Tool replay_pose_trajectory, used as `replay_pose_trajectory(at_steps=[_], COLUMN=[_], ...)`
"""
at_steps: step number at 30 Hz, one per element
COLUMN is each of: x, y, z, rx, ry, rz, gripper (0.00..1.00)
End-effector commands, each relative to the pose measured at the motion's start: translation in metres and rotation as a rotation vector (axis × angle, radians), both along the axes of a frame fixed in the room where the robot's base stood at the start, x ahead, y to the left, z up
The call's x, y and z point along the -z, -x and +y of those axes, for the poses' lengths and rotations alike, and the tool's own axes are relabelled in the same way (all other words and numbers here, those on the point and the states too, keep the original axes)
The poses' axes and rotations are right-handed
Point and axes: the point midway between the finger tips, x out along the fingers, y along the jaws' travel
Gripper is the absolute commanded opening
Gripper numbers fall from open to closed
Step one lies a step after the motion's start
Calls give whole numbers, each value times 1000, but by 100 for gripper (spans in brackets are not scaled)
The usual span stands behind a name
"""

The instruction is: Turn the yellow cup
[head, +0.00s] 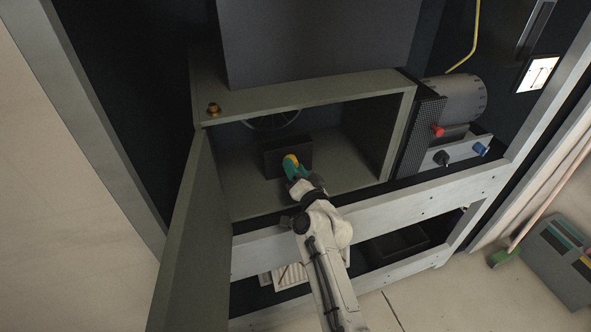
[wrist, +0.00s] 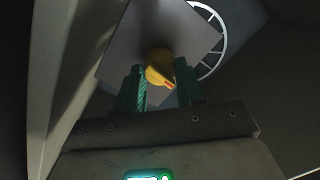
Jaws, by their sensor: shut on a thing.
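The yellow cup (head: 290,163) is a small round yellow knob-like piece on the front of a dark box inside the open cabinet bay. It also shows in the wrist view (wrist: 160,66), in front of a grey square plate, with a small orange-red mark on its lower right. My gripper (head: 297,172) has reached into the bay from the front. Its green fingers stand on both sides of the yellow cup in the wrist view (wrist: 160,75) and are shut on it. The fingers partly hide the cup in the head view.
The open cabinet door (head: 188,245) stands left of my arm. The dark box (head: 288,150) sits at the bay's back, near a round fan grille (head: 272,122). A grey drum (head: 455,98) and red knob (head: 437,130) are to the right. The bay floor's right part is clear.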

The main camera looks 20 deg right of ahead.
Motion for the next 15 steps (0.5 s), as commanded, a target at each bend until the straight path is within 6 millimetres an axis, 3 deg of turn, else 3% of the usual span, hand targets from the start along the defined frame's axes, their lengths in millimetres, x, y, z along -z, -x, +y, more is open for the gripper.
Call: replay_pose_trajectory(at_steps=[15], x=[2], y=[0], z=[0], rx=[0], ry=[-454], rz=[2], gripper=[7])
